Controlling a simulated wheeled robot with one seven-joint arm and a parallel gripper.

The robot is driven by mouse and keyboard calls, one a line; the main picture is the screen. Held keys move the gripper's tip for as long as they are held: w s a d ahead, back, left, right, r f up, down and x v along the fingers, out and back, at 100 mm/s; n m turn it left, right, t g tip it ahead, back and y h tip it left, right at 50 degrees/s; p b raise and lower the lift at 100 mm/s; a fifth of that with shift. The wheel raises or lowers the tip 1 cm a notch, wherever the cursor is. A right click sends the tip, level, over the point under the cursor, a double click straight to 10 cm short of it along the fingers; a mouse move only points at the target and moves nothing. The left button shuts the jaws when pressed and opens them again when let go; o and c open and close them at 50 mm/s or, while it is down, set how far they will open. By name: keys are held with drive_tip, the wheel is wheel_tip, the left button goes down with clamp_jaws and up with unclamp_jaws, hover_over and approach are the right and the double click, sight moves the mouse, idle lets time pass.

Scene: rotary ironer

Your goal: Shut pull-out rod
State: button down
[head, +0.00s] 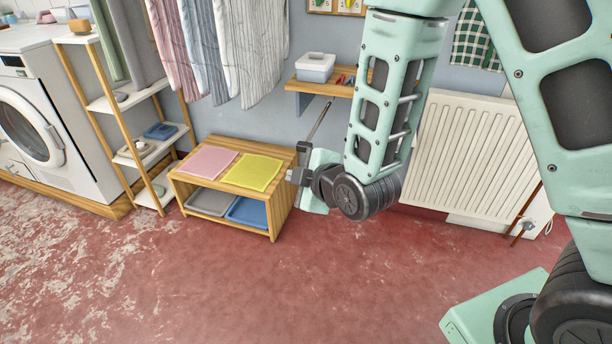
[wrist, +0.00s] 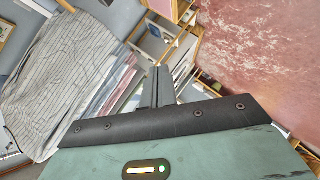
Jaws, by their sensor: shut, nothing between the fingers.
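A thin dark rod (head: 319,121) slants down below the small wooden wall shelf in the head view. I take it for the pull-out rod. Its lower end comes close to my wrist, and I cannot tell whether they touch. My gripper (head: 293,176) is shut and empty, in front of the right end of the low wooden bench. In the wrist view its two fingers (wrist: 158,88) lie together with nothing between them, pointing toward the hanging clothes and shelving. I cannot make out the rod in the wrist view.
The wall shelf (head: 303,88) carries a white box (head: 316,67). Striped clothes (head: 250,50) hang to its left. The low bench (head: 287,155) holds pink and yellow cloths. A ladder shelf (head: 110,104) and white washer (head: 50,120) stand left, a radiator (head: 460,150) right. The red floor (head: 250,290) is clear.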

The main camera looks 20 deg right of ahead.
drive_tip(key=w+d+f+n+t+b, duration=0.2)
drive_tip(key=d+f+n+t+b, duration=0.25)
drive_tip(key=d+f, duration=0.2)
drive_tip(key=t+h+b, duration=0.1)
drive_tip(key=t, duration=0.1)
approach(299, 149)
drive_tip(key=w+a, duration=0.2)
drive_tip(key=a, duration=0.1)
drive_tip(key=shift+n+g, duration=0.25)
drive_tip(key=shift+w+d+r, duration=0.15)
drive_tip(key=shift+w+d, duration=0.4)
drive_tip(key=shift+w, duration=0.35)
drive_tip(key=shift+w+d+r, duration=0.1)
drive_tip(key=shift+w+d, duration=0.45)
drive_tip(key=shift+w, duration=0.4)
